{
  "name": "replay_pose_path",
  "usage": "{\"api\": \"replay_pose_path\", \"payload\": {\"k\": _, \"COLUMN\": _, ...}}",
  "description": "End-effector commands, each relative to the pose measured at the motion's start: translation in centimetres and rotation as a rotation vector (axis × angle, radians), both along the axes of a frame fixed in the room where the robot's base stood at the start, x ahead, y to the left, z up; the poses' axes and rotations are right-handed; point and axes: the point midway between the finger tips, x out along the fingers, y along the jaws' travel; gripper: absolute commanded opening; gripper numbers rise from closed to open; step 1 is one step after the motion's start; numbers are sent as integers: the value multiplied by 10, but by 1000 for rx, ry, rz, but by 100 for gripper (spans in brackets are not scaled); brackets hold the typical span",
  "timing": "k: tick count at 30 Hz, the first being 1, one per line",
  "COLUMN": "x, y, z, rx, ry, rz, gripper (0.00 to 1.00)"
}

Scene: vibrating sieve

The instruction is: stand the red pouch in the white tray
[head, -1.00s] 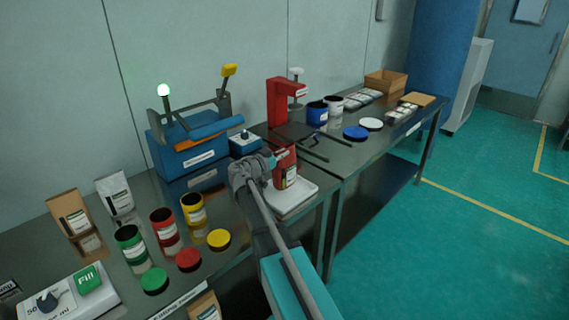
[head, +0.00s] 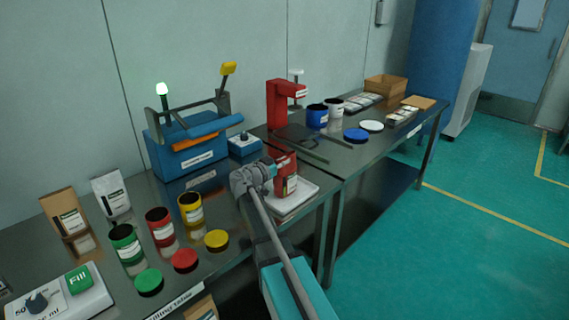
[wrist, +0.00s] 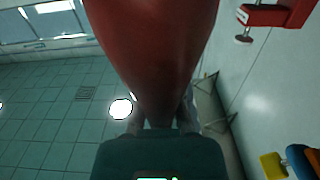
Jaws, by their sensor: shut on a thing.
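My gripper (head: 268,170) is shut on the red pouch (head: 281,159), gripping it from the left. The pouch is upright with a pale label and sits over the white tray (head: 303,192) near the bench's front edge. I cannot tell whether its base touches the tray. In the wrist view the red pouch (wrist: 155,45) fills the top middle, narrowing down between the fingers, and the tray is out of sight.
A blue machine (head: 190,145) stands behind, left of a small blue control box (head: 244,144). Open green, red and yellow jars with loose lids stand left of the gripper. A red press (head: 280,103) and a blue jar (head: 317,115) stand beyond the tray.

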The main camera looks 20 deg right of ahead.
Motion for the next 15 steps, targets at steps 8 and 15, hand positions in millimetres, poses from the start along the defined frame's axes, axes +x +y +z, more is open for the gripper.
{"api": "replay_pose_path", "payload": {"k": 8, "x": 0, "y": 0, "z": -3, "rx": 0, "ry": 0, "rz": 0, "gripper": 0}}
{"api": "replay_pose_path", "payload": {"k": 15, "x": 0, "y": 0, "z": -2, "rx": 0, "ry": 0, "rz": 0, "gripper": 43}}
